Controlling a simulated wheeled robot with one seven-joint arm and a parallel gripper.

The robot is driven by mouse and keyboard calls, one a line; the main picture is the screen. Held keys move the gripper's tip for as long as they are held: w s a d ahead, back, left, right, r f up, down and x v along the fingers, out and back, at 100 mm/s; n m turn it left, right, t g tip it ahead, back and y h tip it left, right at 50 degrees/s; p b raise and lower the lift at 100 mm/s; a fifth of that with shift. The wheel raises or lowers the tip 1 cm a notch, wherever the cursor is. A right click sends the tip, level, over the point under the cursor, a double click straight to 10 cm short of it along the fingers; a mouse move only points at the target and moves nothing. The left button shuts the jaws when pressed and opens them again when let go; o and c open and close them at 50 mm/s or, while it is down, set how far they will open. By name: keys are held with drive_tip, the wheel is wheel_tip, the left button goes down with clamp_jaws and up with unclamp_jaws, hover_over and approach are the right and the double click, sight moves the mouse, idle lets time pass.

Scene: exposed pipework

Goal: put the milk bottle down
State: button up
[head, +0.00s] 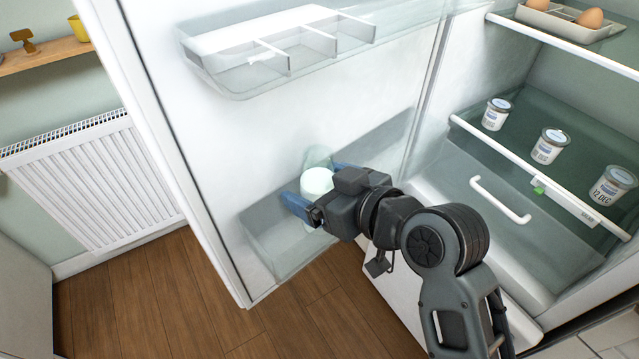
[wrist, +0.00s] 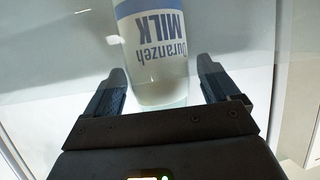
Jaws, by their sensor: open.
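The milk bottle (head: 317,182) is white and stands in the lower clear bin (head: 265,243) of the open fridge door. In the wrist view the milk bottle (wrist: 152,50) shows its blue and white label upside down. My gripper (head: 318,198) is at the bottle, with one blue finger on each side of it. In the wrist view my gripper (wrist: 163,88) is open, and gaps show between the fingers and the bottle. The bottle's lower part is partly hidden behind my gripper in the head view.
An upper door bin (head: 240,78) with dividers is above my gripper. Fridge shelves at right hold several tubs (head: 549,146) and an egg tray (head: 560,22). A drawer handle (head: 500,199) is right of my arm. A radiator (head: 95,180) stands at left.

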drive_tip(key=shift+r, duration=0.15)
drive_tip(key=b+v, duration=0.1)
drive_tip(key=v, duration=1.1)
